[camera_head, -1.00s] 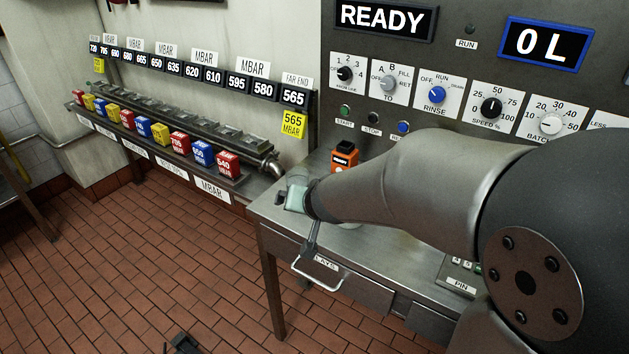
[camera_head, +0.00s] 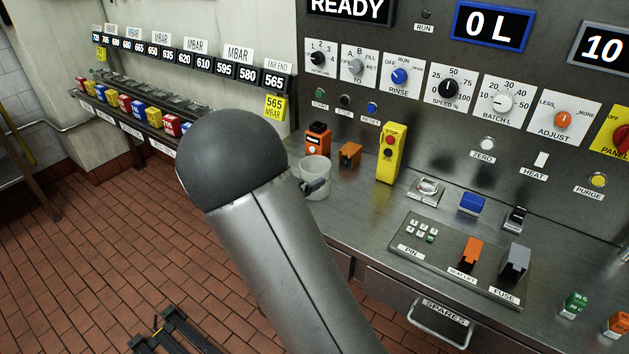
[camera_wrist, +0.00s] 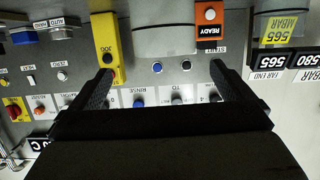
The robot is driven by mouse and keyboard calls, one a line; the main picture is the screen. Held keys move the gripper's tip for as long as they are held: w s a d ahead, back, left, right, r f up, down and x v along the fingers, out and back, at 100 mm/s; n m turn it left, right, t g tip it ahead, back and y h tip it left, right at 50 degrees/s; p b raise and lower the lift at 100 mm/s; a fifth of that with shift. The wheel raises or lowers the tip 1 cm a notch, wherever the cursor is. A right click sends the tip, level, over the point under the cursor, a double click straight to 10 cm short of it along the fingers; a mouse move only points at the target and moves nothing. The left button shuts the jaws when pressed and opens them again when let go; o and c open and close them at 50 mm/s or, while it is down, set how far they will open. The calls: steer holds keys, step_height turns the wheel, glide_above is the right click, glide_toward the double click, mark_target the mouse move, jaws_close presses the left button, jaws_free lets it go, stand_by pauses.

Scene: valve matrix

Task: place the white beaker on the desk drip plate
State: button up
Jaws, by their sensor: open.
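The white beaker (camera_head: 314,172) stands upright on the steel desk in the head view, in front of the orange READY block. A small dark piece shows against its lower side; I cannot tell whether it is a fingertip. In the wrist view my gripper (camera_wrist: 162,64) is open, its two dark fingers spread. A pale grey shape (camera_wrist: 164,38) between and beyond the fingertips looks like the beaker, but it is unclear. My arm hides most of the gripper in the head view. I cannot make out a drip plate for certain.
The orange READY block (camera_head: 317,139), a small orange block (camera_head: 350,154) and a yellow control box (camera_head: 390,153) stand behind and right of the beaker. The knob panel (camera_head: 447,90) rises behind. A PIN and fuse panel (camera_head: 458,258) lies on the desk at right.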

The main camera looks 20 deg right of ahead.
mark_target(324, 164)
steer(key=x, duration=0.6)
steer(key=p+x, duration=0.1)
steer(key=x, duration=0.2)
steer(key=shift+w+f, duration=0.3)
steer(key=shift+f, duration=0.05)
steer(key=shift+a, duration=0.1)
steer(key=c, duration=1.1)
